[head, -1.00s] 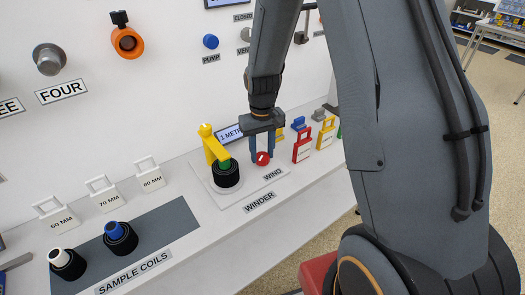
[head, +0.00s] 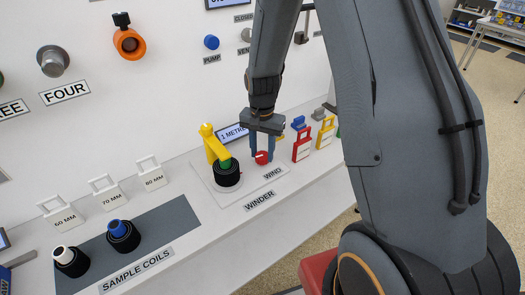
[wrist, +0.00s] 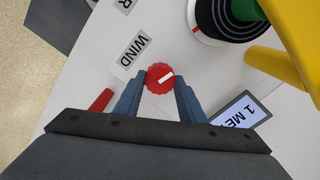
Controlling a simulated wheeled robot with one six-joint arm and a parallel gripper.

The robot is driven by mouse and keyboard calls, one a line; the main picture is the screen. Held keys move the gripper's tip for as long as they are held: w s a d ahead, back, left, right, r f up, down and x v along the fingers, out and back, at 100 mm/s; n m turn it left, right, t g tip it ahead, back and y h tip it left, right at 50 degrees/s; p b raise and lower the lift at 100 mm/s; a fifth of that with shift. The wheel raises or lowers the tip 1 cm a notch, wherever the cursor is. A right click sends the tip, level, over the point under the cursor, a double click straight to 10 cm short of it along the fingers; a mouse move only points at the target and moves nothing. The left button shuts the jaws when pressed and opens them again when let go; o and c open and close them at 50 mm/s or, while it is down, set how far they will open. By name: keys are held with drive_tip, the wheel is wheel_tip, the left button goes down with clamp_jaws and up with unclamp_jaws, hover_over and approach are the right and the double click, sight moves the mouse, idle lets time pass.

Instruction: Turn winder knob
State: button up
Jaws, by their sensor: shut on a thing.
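The winder knob (head: 262,158) is a small red round knob on the white winder plate, beside the label WIND. In the wrist view the knob (wrist: 161,78) shows a white mark lying tilted across its face. My gripper (head: 262,155) points down over the knob with its blue fingers on either side of it, shut on it. The fingertips also show around the knob in the wrist view (wrist: 160,92). The winder (head: 214,148) has a yellow arm over a black coil (head: 227,175) with a green core, left of the knob.
A display reading 1 METER (head: 233,133) stands behind the knob. Red (head: 302,146) and yellow tags (head: 326,133) stand close to the right. Sample coils (head: 123,236) and white tags (head: 106,190) are at the left. The counter in front of the winder is clear.

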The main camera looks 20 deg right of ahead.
sight(262, 155)
drive_tip(key=shift+w+r+m, duration=0.1)
drive_tip(key=shift+m, duration=0.2)
drive_tip(key=o, duration=1)
drive_tip(key=shift+o, duration=0.2)
drive_tip(key=shift+r+b, duration=0.9)
drive_tip(key=shift+r, duration=2.95)
